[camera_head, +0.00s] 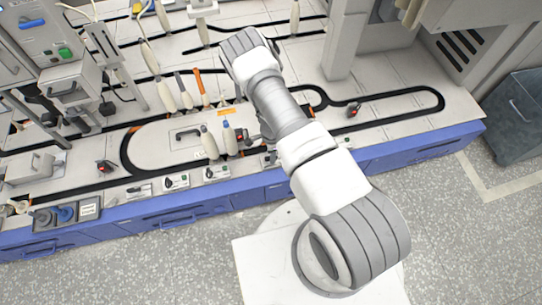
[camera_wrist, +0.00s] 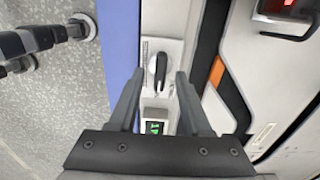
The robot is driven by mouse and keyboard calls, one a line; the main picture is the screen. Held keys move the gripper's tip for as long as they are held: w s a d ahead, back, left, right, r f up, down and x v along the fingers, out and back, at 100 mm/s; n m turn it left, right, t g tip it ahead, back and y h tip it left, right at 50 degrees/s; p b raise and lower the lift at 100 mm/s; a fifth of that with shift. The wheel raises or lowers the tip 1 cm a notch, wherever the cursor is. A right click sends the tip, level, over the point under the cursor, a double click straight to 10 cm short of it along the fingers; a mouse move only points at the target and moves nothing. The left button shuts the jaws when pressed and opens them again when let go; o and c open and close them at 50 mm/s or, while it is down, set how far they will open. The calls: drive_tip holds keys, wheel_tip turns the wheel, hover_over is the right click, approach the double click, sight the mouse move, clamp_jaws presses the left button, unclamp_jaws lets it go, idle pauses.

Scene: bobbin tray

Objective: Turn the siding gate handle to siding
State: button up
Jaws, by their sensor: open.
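In the wrist view a black lever handle (camera_wrist: 161,68) sits on a small white plate (camera_wrist: 148,47) near the blue table edge. It lies roughly lengthwise in the picture, and a green-lit display (camera_wrist: 155,127) is below it. My gripper (camera_wrist: 159,74) is open, with one finger on each side of the handle. Visible gaps separate the fingers from it, and I cannot tell whether their tips are level with it. The words on the plate are too small to read. In the head view my arm hides the gripper and this handle.
Similar small panels (camera_head: 176,182) line the table's front edge in the head view. A black track (camera_head: 430,91) loops over the table. Upright bobbins (camera_head: 209,142) stand left of my arm. A dark bin (camera_head: 515,120) is at the right, and open floor lies in front.

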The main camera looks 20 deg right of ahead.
drive_tip(key=shift+f, duration=0.4)
drive_tip(key=shift+c, duration=0.3)
clamp_jaws()
drive_tip(key=n+b, duration=0.2)
drive_tip(key=n, duration=0.3)
drive_tip(key=shift+w+f+n+b, duration=0.1)
drive_tip(key=shift+w+n+b, duration=0.05)
drive_tip(key=shift+n+b, duration=0.2)
drive_tip(key=n+b, duration=0.2)
drive_tip(key=n, duration=0.4)
drive_tip(key=shift+a, duration=0.1)
drive_tip(key=shift+n, duration=0.25)
drive_tip(key=shift+o, duration=0.3)
unclamp_jaws()
